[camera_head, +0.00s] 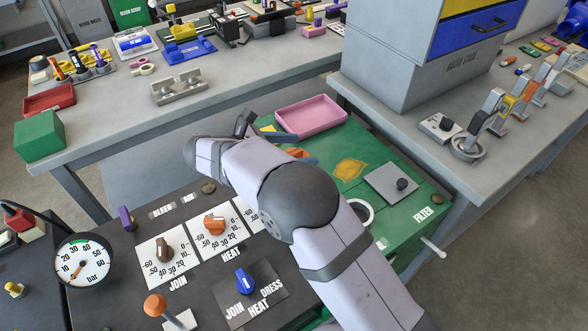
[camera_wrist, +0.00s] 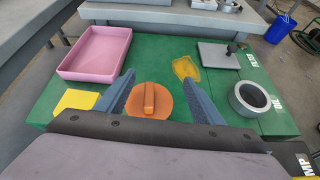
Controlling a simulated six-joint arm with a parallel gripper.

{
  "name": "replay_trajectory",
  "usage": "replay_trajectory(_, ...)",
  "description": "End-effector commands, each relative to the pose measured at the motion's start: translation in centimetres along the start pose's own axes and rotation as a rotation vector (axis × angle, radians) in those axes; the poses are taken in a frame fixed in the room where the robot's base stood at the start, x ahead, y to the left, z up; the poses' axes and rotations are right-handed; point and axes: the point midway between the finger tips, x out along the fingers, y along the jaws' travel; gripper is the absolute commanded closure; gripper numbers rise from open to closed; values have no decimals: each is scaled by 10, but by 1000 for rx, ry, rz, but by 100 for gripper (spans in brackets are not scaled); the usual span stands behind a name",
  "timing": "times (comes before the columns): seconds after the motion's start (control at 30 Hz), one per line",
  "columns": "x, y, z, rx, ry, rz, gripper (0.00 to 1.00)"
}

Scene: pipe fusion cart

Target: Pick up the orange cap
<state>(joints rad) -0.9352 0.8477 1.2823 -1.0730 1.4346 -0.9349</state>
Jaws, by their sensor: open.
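The orange cap (camera_wrist: 148,101) is a round disc with a raised bar across its top. It lies flat on the green cart top (camera_wrist: 185,133). My gripper (camera_wrist: 162,98) is open, with its two grey-blue fingers on either side of the cap in the wrist view. I cannot tell whether the fingers touch it. In the head view my arm hides most of the cap, and only an orange part (camera_head: 296,154) shows beside my gripper (camera_head: 262,132).
A pink tray (camera_wrist: 97,53) stands at the left of the cap. A yellow piece (camera_wrist: 76,101) lies near the left finger. A yellow patch (camera_wrist: 186,68), a grey plate with a knob (camera_wrist: 217,57) and a grey ring (camera_wrist: 250,97) are to the right. A black control panel (camera_head: 206,188) adjoins the green top.

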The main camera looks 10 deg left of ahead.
Motion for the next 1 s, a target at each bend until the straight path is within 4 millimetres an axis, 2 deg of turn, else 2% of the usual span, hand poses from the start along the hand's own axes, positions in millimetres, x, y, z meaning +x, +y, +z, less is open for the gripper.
replay_trajectory(0.03,-6,5,-13,-32,-27,16,39)
replay_trajectory(0.1,-13,11,-19,-63,-59,34,39)
replay_trajectory(0.37,-24,18,-26,-99,-101,56,39)
replay_trajectory(0.63,-6,18,-23,-98,-100,54,39)
replay_trajectory(0.87,0,18,-23,-97,-99,54,39)
replay_trajectory(1.0,9,17,-21,-98,-98,52,39)
